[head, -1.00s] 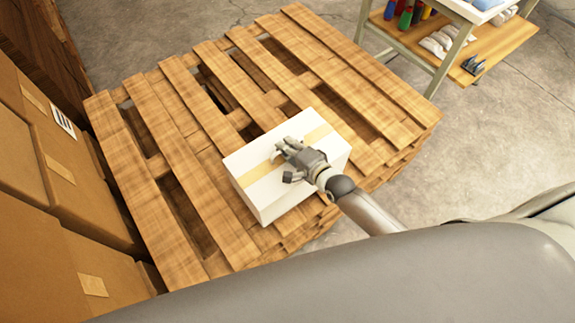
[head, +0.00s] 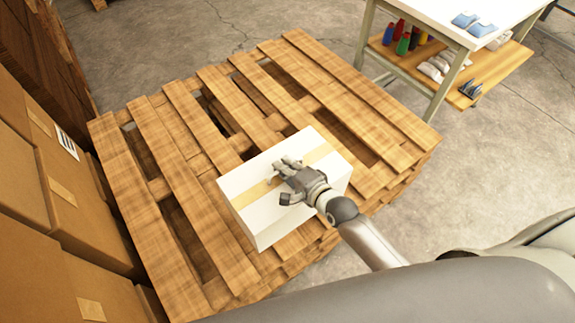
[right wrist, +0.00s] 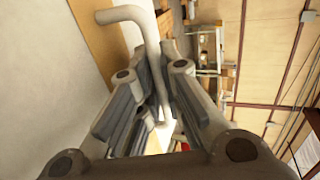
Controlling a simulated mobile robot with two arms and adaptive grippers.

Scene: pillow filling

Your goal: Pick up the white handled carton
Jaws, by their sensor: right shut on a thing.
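The white carton (head: 270,215) with a tan tape strip is over the near part of the wooden pallet (head: 150,220). My right gripper (head: 285,178) is at the carton's top in the head view, with its arm coming from the lower right. In the right wrist view the right gripper (right wrist: 158,110) is shut around a pale bent handle (right wrist: 122,15), with the carton's white face (right wrist: 45,70) to the left. Whether the carton's underside is clear of the pallet is hidden. My left gripper is out of view.
Brown cardboard boxes (head: 70,190) are stacked close along the pallet's left side. A white-topped workbench (head: 425,15) with a wooden lower shelf (head: 500,75) stands at the upper right. The pallet's far slats are bare, and concrete floor is open to the right.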

